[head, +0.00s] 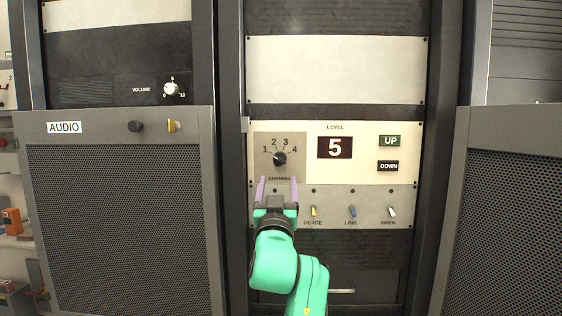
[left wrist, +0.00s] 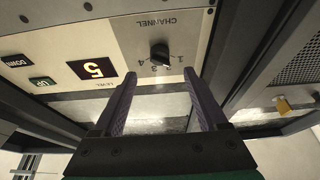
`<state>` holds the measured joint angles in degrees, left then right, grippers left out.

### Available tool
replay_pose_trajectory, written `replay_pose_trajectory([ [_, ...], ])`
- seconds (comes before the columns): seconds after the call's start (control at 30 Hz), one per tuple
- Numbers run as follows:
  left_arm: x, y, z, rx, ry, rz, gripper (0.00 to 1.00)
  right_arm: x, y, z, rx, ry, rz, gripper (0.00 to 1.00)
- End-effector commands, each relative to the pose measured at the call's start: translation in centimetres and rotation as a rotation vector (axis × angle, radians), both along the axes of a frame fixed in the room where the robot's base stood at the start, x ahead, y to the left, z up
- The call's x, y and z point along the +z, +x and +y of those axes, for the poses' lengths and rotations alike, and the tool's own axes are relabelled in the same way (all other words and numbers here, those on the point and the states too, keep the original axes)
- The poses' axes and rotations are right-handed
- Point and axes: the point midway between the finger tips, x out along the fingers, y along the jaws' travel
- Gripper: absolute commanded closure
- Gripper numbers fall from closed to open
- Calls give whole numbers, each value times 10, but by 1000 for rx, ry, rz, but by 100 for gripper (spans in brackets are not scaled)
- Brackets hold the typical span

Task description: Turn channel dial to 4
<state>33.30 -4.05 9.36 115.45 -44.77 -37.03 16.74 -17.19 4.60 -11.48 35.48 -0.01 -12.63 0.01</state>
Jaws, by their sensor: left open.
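The channel dial (head: 279,158) is a small round black knob on a grey square of the cream panel, with the numbers 1 to 4 arched over it. Its pale mark seems to point up-left, toward 1. It also shows upside down in the left wrist view (left wrist: 160,54). My left gripper (head: 278,182) is just below the dial in the head view, with its two purple fingers apart and empty. In the left wrist view the gripper (left wrist: 160,80) points toward the panel, and the dial lies beyond the gap between the fingertips. My right gripper is not in view.
Right of the dial are a level display (head: 335,147) reading 5, a green UP button (head: 390,141) and a black DOWN button (head: 388,166). Below are the DE-ICE, LINK and SIREN switches (head: 352,211). Mesh-fronted cabinets (head: 125,225) jut out on both sides.

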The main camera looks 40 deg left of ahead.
Motion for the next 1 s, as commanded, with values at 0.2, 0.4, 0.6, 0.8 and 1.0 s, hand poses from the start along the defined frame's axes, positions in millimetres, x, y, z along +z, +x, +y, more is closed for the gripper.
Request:
replay_pose_trajectory([
  [0.2,27,43,32,0,1,2,25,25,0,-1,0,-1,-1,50],
  [0.4,34,63,47,-1,1,1,25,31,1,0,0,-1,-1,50],
  [0.6,33,65,48,-2,0,1,25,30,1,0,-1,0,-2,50],
  [0.8,32,65,48,-2,1,2,78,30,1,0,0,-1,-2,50],
  [1.0,33,64,48,-2,2,3,100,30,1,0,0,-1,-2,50],
])
